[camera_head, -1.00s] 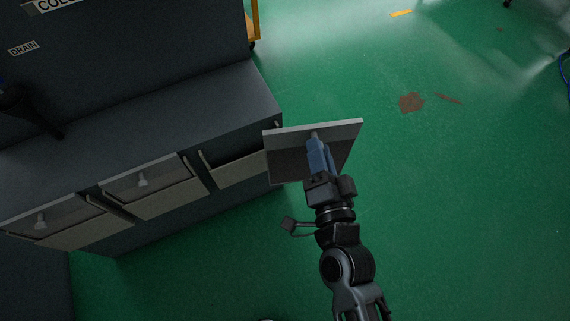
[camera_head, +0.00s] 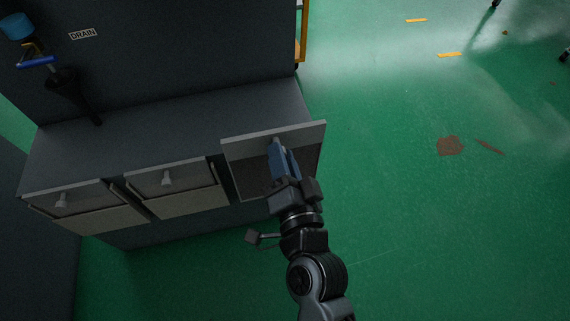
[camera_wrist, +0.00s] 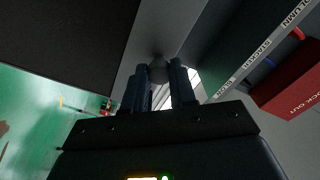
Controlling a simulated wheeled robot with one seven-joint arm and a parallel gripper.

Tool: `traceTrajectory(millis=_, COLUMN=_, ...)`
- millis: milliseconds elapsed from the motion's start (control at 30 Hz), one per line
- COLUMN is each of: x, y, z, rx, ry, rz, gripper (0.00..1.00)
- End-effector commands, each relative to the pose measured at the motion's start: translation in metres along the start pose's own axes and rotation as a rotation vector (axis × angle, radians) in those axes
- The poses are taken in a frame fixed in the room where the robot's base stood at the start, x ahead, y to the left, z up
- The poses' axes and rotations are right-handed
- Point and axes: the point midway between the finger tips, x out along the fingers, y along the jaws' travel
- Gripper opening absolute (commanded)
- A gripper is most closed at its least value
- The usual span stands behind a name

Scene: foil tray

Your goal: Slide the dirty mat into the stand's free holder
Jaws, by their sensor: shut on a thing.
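The dirty mat (camera_head: 246,180) is a flat dark panel with a pale grey edge strip and a knob. My gripper (camera_head: 279,146) is shut on the knob; the wrist view also shows my gripper (camera_wrist: 160,80) around the knob, with the grey strip (camera_wrist: 182,22) behind it. The stand (camera_head: 190,110) is a dark grey cabinet with a row of holders. Its left and middle holders contain panels with knobs (camera_head: 62,200) (camera_head: 168,180). The mat overlaps the stand's right end and covers most of the right holder. Whether they touch is hidden.
A dark funnel-like thing (camera_head: 64,82) and blue-handled part (camera_head: 36,62) are at the stand's back left. A yellow frame (camera_head: 304,35) stands behind its right end. Green floor (camera_head: 430,230) is open to the right, with brown stains (camera_head: 450,146). The wrist view shows a red box (camera_wrist: 288,85).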

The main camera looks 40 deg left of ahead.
Motion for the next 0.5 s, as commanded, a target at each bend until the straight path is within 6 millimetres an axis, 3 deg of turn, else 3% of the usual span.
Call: traceTrajectory(millis=500, x=0.033, y=-0.001, z=0.000, rx=0.000, ry=0.000, rz=-0.001, gripper=0.00)
